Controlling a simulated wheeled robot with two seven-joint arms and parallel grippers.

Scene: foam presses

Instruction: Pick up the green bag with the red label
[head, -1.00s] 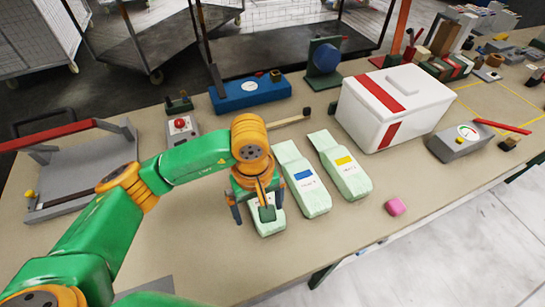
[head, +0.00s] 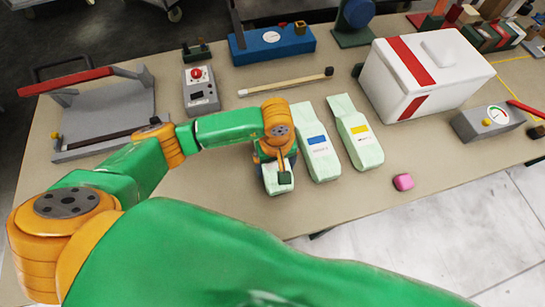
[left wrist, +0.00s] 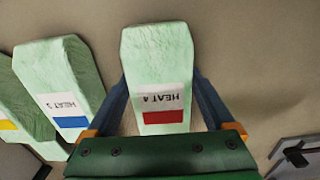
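The green bag with the red label (left wrist: 157,52) lies on the table and fills the middle of the left wrist view; its label reads HEAT 4. In the head view the same bag (head: 270,187) is partly hidden under my left gripper (head: 276,167). In the left wrist view my left gripper (left wrist: 160,80) is open, with one blue finger along each side of this bag; I cannot tell whether they touch it. A bag with a blue label (head: 320,153) and a bag with a yellow label (head: 360,142) lie to its right. My right gripper is not in view.
A white box with red stripes (head: 455,83) stands behind right.

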